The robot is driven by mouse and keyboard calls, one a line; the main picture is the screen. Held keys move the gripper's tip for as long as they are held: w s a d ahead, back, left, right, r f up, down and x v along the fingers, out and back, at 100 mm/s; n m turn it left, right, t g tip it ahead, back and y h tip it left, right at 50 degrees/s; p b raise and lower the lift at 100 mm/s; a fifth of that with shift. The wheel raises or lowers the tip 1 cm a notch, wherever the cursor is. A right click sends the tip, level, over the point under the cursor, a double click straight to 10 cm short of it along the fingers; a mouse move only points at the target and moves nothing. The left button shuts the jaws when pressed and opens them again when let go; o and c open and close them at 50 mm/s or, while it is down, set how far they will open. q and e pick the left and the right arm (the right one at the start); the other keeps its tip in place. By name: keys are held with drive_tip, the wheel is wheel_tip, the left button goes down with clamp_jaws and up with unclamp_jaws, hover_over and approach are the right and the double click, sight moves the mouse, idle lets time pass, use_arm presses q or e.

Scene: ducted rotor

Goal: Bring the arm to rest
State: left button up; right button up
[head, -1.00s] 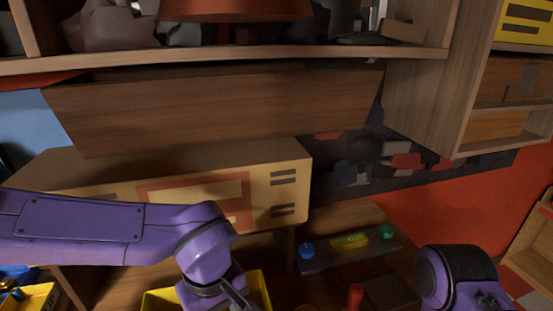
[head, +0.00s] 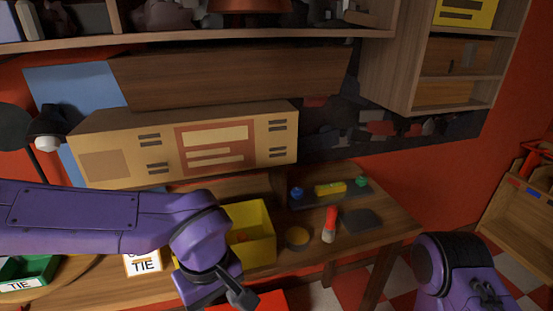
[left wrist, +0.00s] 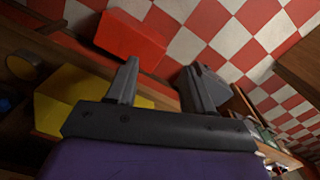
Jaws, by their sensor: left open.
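My left arm reaches in from the left in the head view, purple, bent downward at the wrist. My left gripper (head: 238,294) hangs low in front of the workbench (head: 375,240), near its front edge. In the left wrist view the two grey fingers of the left gripper (left wrist: 165,75) stand apart with nothing between them. Checkered floor (left wrist: 190,42) shows beyond them. My right arm shows as a purple link at the lower right of the head view. Its gripper is out of the picture.
A yellow bin (head: 262,216) stands close behind my left wrist. A red object (head: 262,302) lies just beside the gripper. A red-and-white tool (head: 330,224), a round item (head: 297,237) and a dark tray (head: 310,200) are on the bench. A green bin (head: 40,268) is at left.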

use_arm(q)
drive_tip(key=w+a+f+n+t+y+b, duration=0.1)
drive_tip(key=w+a+f+n+t+y, duration=0.3)
drive_tip(key=w+a+f+n+t, duration=0.45)
drive_tip(key=s+a+f+m+g+b, duration=0.1)
drive_tip(key=s+a+f+m, duration=0.1)
drive_tip(key=f, duration=0.6)
drive_tip(key=s+a+f+m+g+b, duration=0.1)
drive_tip(key=s+a+f+m+b, duration=0.1)
drive_tip(key=f, duration=0.5)
drive_tip(key=s+a+f+m+g+b, duration=0.1)
drive_tip(key=s+a+f+m, duration=0.1)
drive_tip(key=s+f, duration=0.6)
drive_tip(key=s+a+f+m+g+b, duration=0.1)
drive_tip(key=s+a+f+m+g, duration=0.1)
drive_tip(key=s+a+f, duration=0.3)
drive_tip(key=s+f+m, duration=0.1)
drive_tip(key=s+f, duration=0.3)
drive_tip(key=s, duration=0.3)
drive_tip(key=shift+s+a+h+b, duration=0.2)
drive_tip(key=shift+h+b, duration=0.1)
drive_tip(key=shift+b, duration=0.1)
use_arm(e)
wheel_tip(320, 180, down, 7)
drive_tip(key=shift+s, duration=0.35)
use_arm(q)
drive_tip(key=shift+w+f+m, duration=0.1)
drive_tip(key=shift+m, duration=0.15)
use_arm(e)
drive_tip(key=shift+r, duration=0.1)
